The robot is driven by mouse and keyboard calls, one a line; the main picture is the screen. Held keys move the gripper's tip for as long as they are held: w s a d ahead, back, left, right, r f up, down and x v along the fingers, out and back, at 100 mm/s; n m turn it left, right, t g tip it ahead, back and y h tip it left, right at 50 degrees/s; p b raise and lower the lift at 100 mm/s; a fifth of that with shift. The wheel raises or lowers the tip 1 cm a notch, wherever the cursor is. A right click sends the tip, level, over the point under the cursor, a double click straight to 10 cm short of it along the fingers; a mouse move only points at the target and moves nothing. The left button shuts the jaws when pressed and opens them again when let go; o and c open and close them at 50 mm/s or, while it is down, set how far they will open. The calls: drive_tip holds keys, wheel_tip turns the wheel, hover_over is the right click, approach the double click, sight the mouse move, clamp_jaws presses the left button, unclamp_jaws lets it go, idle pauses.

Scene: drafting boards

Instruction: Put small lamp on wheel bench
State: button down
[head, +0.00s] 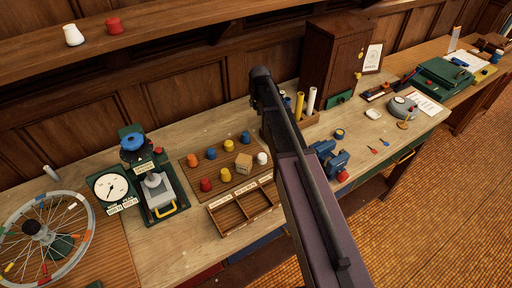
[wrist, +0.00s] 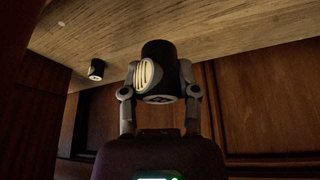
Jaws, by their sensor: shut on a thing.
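In the wrist view, my gripper (wrist: 160,92) is shut on a small dark cylindrical lamp (wrist: 172,60) with a pale slatted face on its left side. One finger presses on each side of its lower part. In the head view, my arm crosses the middle, and neither the fingers nor the held lamp can be made out. The wooden bench (head: 160,236) with the spoked wheel (head: 45,235) runs from the lower left. The wheel lies at its left end on a brown ribbed board.
A dial gauge (head: 111,187), a green-based press (head: 157,189), a board of coloured knobs (head: 214,168) and a divided tray (head: 240,207) crowd the bench. A wooden cabinet (head: 334,58) stands behind. Another small dark cylinder (wrist: 96,69) shows in the wrist view.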

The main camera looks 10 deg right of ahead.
drive_tip(key=b, duration=0.6)
hover_over(256, 124)
drive_tip(key=f, duration=0.4)
drive_tip(key=s+f, duration=0.1)
drive_tip(key=f, duration=0.1)
drive_tip(key=shift+f, duration=0.15)
drive_tip(key=shift+f+b, duration=1.9)
drive_tip(key=shift+b, duration=0.15)
drive_tip(key=shift+f, duration=0.1)
drive_tip(key=shift+c, duration=1.8)
unclamp_jaws()
